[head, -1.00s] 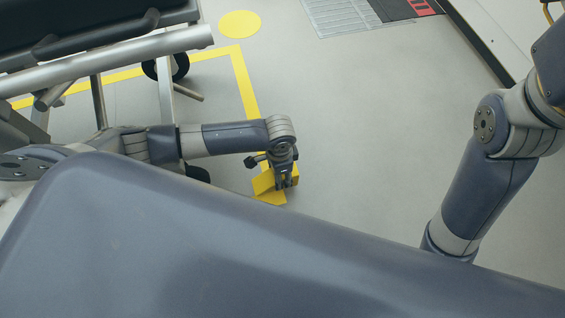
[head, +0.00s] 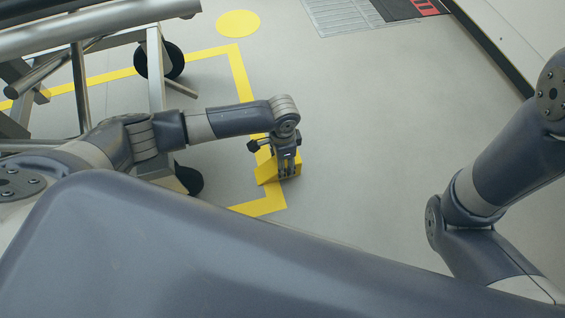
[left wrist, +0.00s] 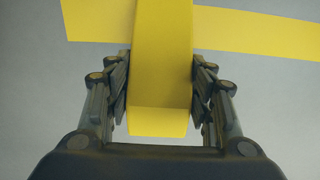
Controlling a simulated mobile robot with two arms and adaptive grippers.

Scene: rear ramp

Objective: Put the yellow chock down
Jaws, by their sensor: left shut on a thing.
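The yellow chock (head: 266,173) is a wedge-like block near the middle of the head view. My left gripper (head: 287,168) points down at it and is shut on it. In the left wrist view the chock (left wrist: 161,45) sits between the two fingers of my left gripper (left wrist: 160,85), upright in the picture. The yellow floor line (left wrist: 255,32) passes behind it there. I cannot tell whether the chock touches the floor. My right arm shows at the right of the head view, but its gripper is out of sight.
A metal-framed cart (head: 157,75) with black wheels (head: 160,60) stands at the left, close to my left arm. A yellow floor line (head: 242,75) turns a corner near a yellow disc (head: 238,23). A grey grating (head: 345,15) lies at the top. Open floor (head: 370,130) spans the middle right.

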